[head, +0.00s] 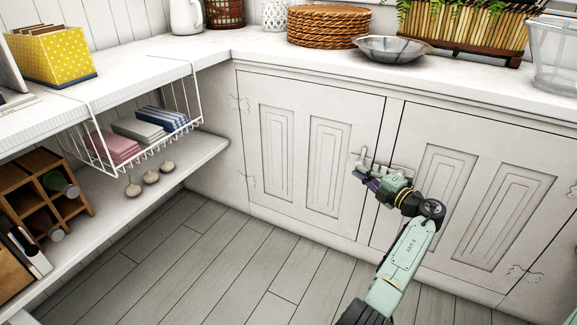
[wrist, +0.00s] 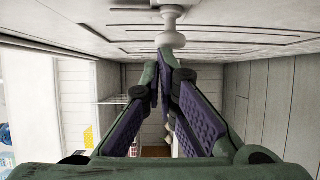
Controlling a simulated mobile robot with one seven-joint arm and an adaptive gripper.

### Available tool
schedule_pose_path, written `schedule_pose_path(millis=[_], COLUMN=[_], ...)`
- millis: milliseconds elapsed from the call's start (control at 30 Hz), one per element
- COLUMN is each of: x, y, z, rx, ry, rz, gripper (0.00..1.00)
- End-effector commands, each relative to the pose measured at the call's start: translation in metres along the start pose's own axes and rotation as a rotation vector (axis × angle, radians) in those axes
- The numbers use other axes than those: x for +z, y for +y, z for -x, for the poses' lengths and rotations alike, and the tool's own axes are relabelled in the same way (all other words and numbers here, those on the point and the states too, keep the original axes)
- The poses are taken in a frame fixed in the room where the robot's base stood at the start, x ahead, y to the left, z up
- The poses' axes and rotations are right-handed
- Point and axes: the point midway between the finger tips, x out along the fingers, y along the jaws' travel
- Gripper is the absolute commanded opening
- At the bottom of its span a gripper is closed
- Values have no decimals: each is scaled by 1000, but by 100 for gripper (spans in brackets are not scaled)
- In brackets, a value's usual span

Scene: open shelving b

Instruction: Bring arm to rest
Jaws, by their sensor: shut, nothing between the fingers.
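My gripper (head: 360,178) is at the end of my green arm, in front of the white cabinet doors (head: 312,150) in the head view. In the wrist view the fingers of my gripper (wrist: 162,70) meet at their tips with nothing between them. A pale knob (wrist: 171,40) on the cabinet front shows just past the fingertips in the wrist view. I cannot tell whether the fingers touch it. Both cabinet doors look closed.
A white countertop (head: 470,75) runs above the cabinet, holding wicker trays (head: 325,27) and a glass bowl (head: 392,49). Open shelves at left hold a wire basket (head: 140,128), several onion-like bulbs (head: 151,177) and a wooden rack (head: 38,190). The plank floor (head: 200,260) is clear.

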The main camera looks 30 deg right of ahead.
Motion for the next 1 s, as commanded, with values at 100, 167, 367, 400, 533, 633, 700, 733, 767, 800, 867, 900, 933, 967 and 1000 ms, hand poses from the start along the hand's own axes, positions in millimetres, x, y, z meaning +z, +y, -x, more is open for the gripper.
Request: schedule_pose_path(millis=[100,167,367,400,533,633,700,733,767,800,867,900,933,967,1000], x=[17,14,5,4,1,0,0,0,0,0,-1,-3,-6,-9,-15], y=[5,5,3,3,3,2,2,2,2,2,4,7,10,15,23], z=[48,60,96,100,111,113,114,114,114,113,110,106,100,93,80], rx=[12,11,9,9,8,9,9,9,9,9,12,18,24,33,49], ry=[-42,-27,12,17,29,33,34,34,34,35,37,41,46,53,64], rz=[5,4,1,0,0,-1,-1,-1,-1,-1,2,6,12,20,33], gripper=[0,0,0,0,0,0,0,0,0,0,0,0,0,0,0])
